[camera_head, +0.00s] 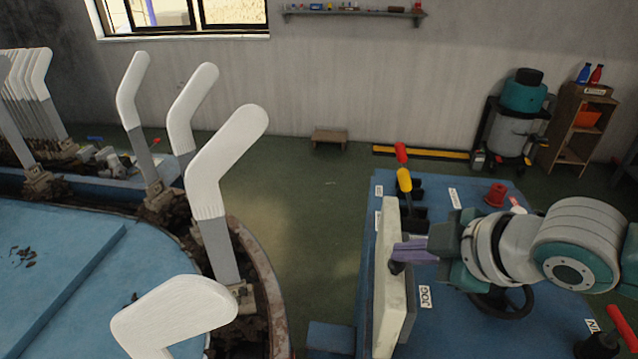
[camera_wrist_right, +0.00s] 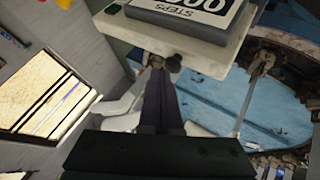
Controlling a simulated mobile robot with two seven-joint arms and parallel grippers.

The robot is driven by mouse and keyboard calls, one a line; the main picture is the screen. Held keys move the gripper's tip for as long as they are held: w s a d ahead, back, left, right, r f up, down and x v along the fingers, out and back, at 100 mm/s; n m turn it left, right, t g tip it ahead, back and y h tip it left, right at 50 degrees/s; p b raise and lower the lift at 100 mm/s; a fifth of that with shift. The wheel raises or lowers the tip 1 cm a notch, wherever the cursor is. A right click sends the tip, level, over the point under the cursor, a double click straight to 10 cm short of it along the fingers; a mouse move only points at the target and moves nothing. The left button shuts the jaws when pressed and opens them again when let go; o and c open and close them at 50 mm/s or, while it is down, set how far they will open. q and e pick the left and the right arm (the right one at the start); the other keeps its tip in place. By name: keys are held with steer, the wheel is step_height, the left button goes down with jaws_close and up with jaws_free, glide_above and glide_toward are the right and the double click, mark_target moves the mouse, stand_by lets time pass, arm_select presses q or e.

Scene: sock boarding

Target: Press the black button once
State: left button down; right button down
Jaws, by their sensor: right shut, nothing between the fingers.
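My right gripper (camera_head: 400,254) comes in from the right in the head view, its purple fingers closed together with nothing between them. Its tips are at the face of an upright cream panel (camera_head: 386,300). A small dark round knob, which looks like the black button (camera_head: 397,268), shows just below the fingertips. In the right wrist view the closed fingers (camera_wrist_right: 161,82) point at the edge of the panel (camera_wrist_right: 226,50), and a dark round knob (camera_wrist_right: 174,63) is right beside the tips. I cannot tell whether they touch. My left gripper is not in view.
The panel stands on a blue console (camera_head: 455,325) with a red-and-yellow lever (camera_head: 403,170), a red knob (camera_head: 495,195) and a dark handwheel (camera_head: 497,303). A counter (camera_wrist_right: 200,15) marked "STEPS" is on the panel. White sock forms (camera_head: 222,160) stand around a blue round table at left.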

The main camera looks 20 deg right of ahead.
steer(key=shift+f, duration=0.4)
steer(key=shift+r, duration=0.1)
stand_by(0.4)
steer(key=shift+r+p, duration=0.95)
step_height(320, 180, up, 5)
steer(key=p, duration=0.5)
steer(key=shift+r, duration=0.1)
steer(key=shift+a, duration=0.1)
